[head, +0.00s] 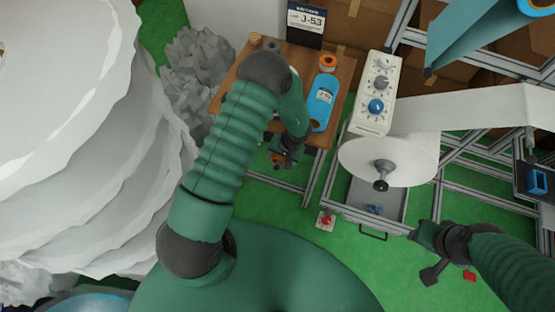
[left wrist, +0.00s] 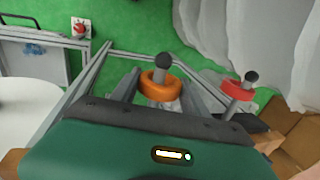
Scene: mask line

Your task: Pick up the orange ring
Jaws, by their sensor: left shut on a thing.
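The orange ring (left wrist: 160,84) sits around a grey post with a dark ball top in the left wrist view. It also shows as a small orange patch (head: 277,160) in the head view, below the wooden table's front edge. My left gripper (head: 284,157) reaches down there, its jaws shut on the ring. In the left wrist view its green body covers the lower part of the picture and hides part of the jaws. My right gripper (head: 428,258) is at the lower right over the green floor, away from the ring; its jaw opening is unclear.
A red ring (left wrist: 236,91) is around a neighbouring post. The wooden table (head: 340,85) holds a blue bottle-shaped item (head: 322,100) and another orange ring-like item (head: 327,62). A control box (head: 377,92), white roll (head: 400,160) and metal frame stand right. Large white rolls (head: 75,130) fill the left.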

